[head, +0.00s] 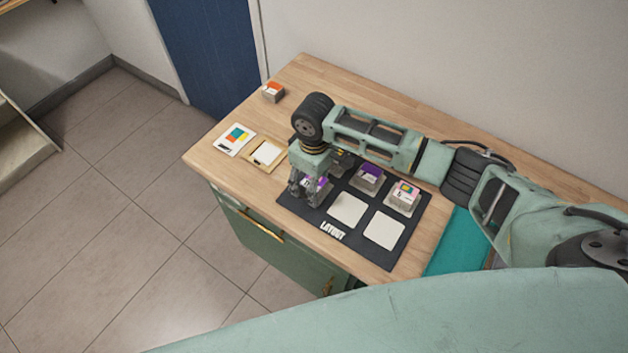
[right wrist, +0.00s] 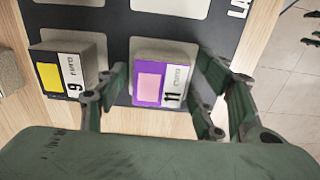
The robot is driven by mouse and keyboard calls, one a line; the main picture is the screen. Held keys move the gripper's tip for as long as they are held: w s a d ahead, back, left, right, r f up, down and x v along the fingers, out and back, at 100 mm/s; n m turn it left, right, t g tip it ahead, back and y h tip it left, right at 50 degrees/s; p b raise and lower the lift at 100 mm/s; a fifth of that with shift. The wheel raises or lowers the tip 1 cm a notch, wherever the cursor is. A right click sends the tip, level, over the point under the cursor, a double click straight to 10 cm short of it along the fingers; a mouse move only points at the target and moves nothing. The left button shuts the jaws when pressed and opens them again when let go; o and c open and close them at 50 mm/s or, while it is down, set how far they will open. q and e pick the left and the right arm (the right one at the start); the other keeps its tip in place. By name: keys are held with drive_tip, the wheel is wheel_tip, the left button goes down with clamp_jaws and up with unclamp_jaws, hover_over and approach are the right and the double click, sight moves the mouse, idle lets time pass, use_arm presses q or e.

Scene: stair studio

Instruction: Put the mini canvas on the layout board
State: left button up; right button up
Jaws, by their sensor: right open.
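My left gripper is out of view.
A yellow block marked 9 (right wrist: 72,75) stands close beside. A purple block (head: 369,175) and a pink one (head: 405,195) are on the board. Two pale pads (head: 348,207) (head: 385,230) are bare. A card (head: 235,138), wooden tray (head: 254,164) and orange-topped box (head: 273,91) lie left.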

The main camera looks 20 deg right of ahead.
wheel_tip(320, 180, up, 12)
drive_tip(key=b, duration=0.1)
drive_tip(key=shift+r+b, duration=0.15)
drive_tip(key=shift+b, duration=0.2)
idle(0.4)
